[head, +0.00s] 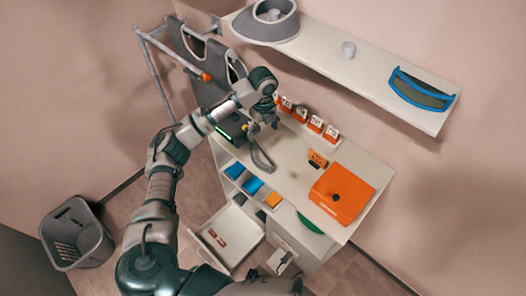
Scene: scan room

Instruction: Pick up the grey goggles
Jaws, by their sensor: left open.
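The grey goggles (262,158) appear to be the thin grey curved frame at the left part of the white counter, near its front edge. My left gripper (264,122) reaches over the counter from above, just behind and above the goggles. It is open and looks apart from them. The wrist hides part of its fingers, and the goggles are small in view. My right gripper does not show.
An orange box (342,194) and a small orange device (317,159) lie on the counter (300,178). Orange-white boxes (315,124) line its back. A wall shelf (335,65) holds a blue-framed visor (422,89). An open drawer (228,236) projects below; a grey bin (76,233) stands left.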

